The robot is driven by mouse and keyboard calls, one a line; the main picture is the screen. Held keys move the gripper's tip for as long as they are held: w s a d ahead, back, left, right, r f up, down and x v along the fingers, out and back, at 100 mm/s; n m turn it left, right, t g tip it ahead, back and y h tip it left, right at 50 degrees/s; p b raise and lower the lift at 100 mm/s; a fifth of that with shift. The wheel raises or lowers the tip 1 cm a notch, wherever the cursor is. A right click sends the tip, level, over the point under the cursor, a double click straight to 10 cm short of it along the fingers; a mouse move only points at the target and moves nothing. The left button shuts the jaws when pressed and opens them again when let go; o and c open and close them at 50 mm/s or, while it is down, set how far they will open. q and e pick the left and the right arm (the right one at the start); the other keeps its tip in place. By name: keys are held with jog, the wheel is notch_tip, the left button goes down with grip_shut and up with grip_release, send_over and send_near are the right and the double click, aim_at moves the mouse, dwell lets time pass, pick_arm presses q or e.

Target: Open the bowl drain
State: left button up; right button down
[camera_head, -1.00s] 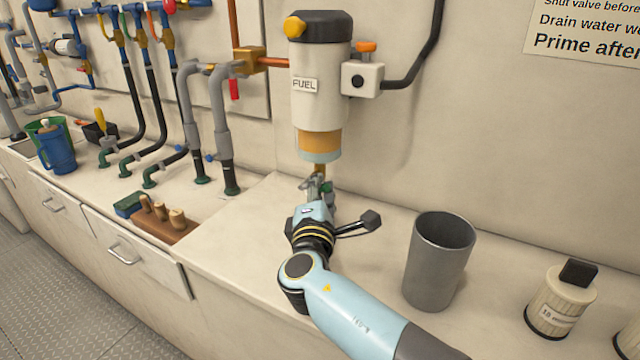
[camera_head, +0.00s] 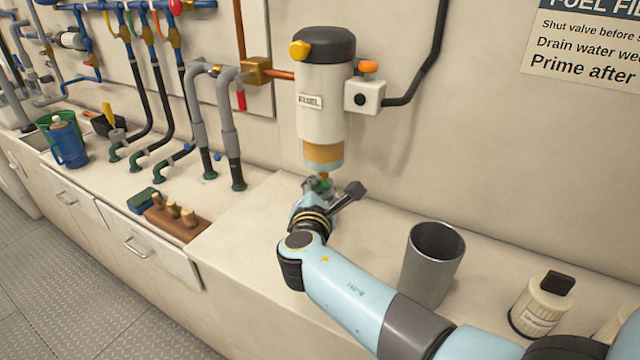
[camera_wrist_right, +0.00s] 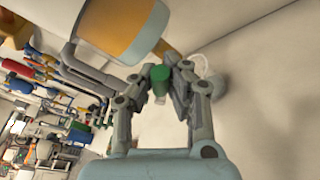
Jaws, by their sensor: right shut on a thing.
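The fuel filter (camera_head: 322,95) hangs on the wall, a white body with a dark cap, a "FUEL" label and an amber bowl (camera_head: 323,154) at its lower end. The bowl also shows large in the right wrist view (camera_wrist_right: 125,30). Just under it is a small green drain knob (camera_wrist_right: 160,78). My right gripper (camera_wrist_right: 169,80) is shut on the green knob, one finger on each side; in the head view the gripper (camera_head: 320,184) is directly below the bowl and partly hides the knob. My left gripper is not in view.
A grey metal cup (camera_head: 433,262) stands on the counter to the right, near my right arm. A cream canister (camera_head: 538,307) is farther right. A brown block with wooden plugs (camera_head: 177,216) and grey hoses (camera_head: 230,135) are left. Bare counter lies between.

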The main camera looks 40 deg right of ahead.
jog(key=shift+r, duration=0.1)
jog(key=c, duration=1.3)
grip_release()
jog(key=shift+a, duration=0.1)
jog(key=shift+o, duration=0.2)
